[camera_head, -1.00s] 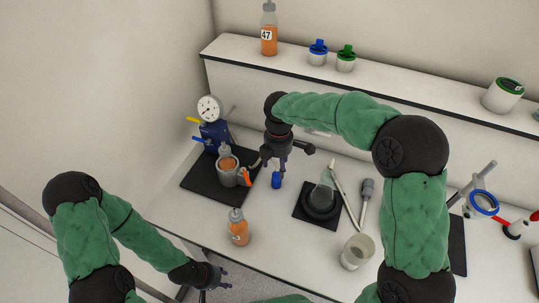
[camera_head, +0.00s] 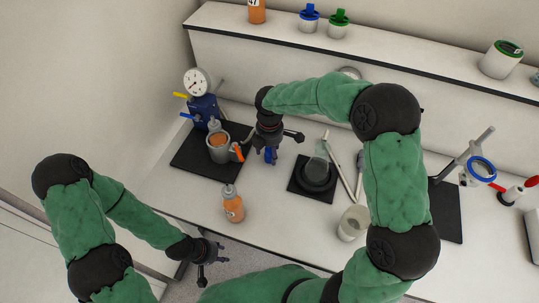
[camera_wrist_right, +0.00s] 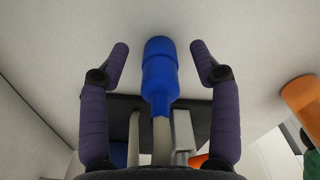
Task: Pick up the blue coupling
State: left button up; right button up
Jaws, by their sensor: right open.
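The blue coupling (camera_wrist_right: 160,78) is at the end of a pale grey hose in the right wrist view, between the two spread fingers of my right gripper (camera_wrist_right: 159,48), with a gap on both sides. In the head view the blue coupling (camera_head: 268,155) shows partly between the fingers of my right gripper (camera_head: 267,152), which points down over the bench. The gripper hides part of the coupling. My left gripper (camera_head: 218,251) is empty and low in front of the bench edge, with its fingers seemingly apart.
Left of my right gripper are a metal cup with an orange handle (camera_head: 219,151) and a gauge (camera_head: 197,82) on a black mat. An orange bottle (camera_head: 232,206) stands in front.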

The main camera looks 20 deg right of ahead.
jog(key=shift+f, duration=0.95)
grip_shut()
pick_arm(q)
jog(key=shift+f, duration=0.2)
pick_arm(e)
jog(key=shift+r, duration=0.1)
